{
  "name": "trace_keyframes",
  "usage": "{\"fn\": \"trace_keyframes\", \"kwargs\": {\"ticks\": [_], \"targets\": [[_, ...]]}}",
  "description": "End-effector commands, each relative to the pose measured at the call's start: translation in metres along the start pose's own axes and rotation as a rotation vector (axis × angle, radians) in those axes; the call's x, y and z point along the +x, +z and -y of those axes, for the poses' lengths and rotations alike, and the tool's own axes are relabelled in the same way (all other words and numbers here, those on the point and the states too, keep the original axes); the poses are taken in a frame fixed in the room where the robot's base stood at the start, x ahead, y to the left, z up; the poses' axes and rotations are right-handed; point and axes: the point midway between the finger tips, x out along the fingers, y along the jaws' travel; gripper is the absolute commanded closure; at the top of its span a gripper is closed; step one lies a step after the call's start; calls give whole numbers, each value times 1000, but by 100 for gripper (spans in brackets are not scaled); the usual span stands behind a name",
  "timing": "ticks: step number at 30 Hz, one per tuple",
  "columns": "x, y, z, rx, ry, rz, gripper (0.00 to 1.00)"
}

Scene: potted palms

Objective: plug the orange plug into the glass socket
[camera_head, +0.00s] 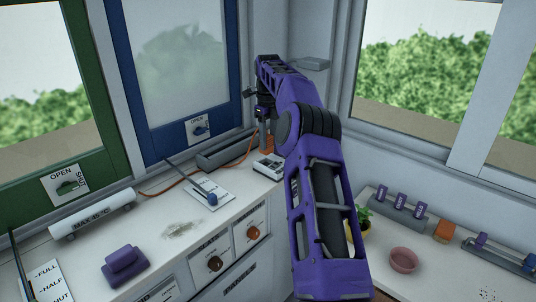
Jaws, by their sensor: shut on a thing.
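My gripper (265,112) is at the far back corner of the counter, pointing down and shut. An orange cord (238,160) runs along the back of the counter and rises to the gripper, so the orange plug appears to be in its jaws; the plug itself is too small and covered to make out. An orange block-like shape (267,144) shows just below the gripper; I cannot tell whether it is part of the plug. I cannot pick out the glass socket.
A grey trough (226,149) and a white device (268,167) stand near the gripper. A pink bowl (403,260) and a potted plant (360,222) stand right of my arm.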

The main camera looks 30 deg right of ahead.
Motion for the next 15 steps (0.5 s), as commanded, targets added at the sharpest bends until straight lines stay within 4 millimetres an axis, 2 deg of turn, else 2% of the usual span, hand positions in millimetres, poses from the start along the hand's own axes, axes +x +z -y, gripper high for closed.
{"fn": "trace_keyframes", "kwargs": {"ticks": [5, 12, 15], "targets": [[15, -1, 0, -1, 0, -1, 100], [47, 0, 0, -2, 1, 0, 100], [51, 0, 0, -1, -1, 1, 100]]}}
